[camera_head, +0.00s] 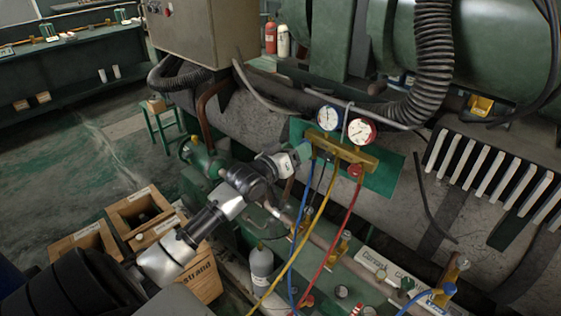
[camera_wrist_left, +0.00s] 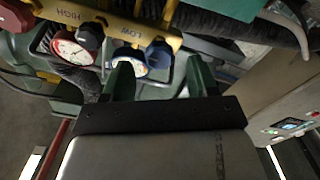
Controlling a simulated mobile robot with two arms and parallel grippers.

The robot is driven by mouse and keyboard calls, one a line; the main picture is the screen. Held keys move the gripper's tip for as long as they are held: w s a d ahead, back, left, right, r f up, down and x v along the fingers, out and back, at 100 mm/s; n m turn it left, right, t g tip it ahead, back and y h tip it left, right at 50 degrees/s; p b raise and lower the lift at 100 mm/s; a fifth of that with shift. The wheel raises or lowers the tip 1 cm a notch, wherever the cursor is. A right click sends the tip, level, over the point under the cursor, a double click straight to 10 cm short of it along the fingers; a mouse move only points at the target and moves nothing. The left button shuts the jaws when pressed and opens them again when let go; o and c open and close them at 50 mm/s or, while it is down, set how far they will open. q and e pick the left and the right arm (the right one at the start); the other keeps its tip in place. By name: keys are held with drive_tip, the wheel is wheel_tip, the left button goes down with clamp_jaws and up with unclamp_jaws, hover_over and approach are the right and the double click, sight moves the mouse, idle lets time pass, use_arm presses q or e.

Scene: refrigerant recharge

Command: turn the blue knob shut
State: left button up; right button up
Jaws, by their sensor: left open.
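The yellow gauge manifold (camera_head: 345,152) stands over the green machine, with a blue-rimmed gauge (camera_head: 328,118) and a red-rimmed gauge (camera_head: 361,132) on top. In the left wrist view the manifold body (camera_wrist_left: 125,30) appears upside down, marked HIGH and LOW. The blue knob (camera_wrist_left: 158,54) shows at its LOW end. My left gripper (camera_wrist_left: 159,68) is open, its green fingers on either side of the blue knob; contact cannot be told. In the head view my left gripper (camera_head: 303,152) reaches the manifold's left end and hides the blue knob. My right gripper is not in view.
Blue, yellow and red hoses (camera_head: 348,210) hang below the manifold. A red knob (camera_head: 355,170) sits at its right end, and a black knob (camera_wrist_left: 90,36) is near the blue one. Wooden crates (camera_head: 140,208) and a grey cylinder (camera_head: 262,265) stand near my left arm.

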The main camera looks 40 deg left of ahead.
use_arm(q)
drive_tip(key=s, duration=0.7)
drive_tip(key=shift+a+b, duration=0.25)
drive_tip(key=shift+b, duration=0.2)
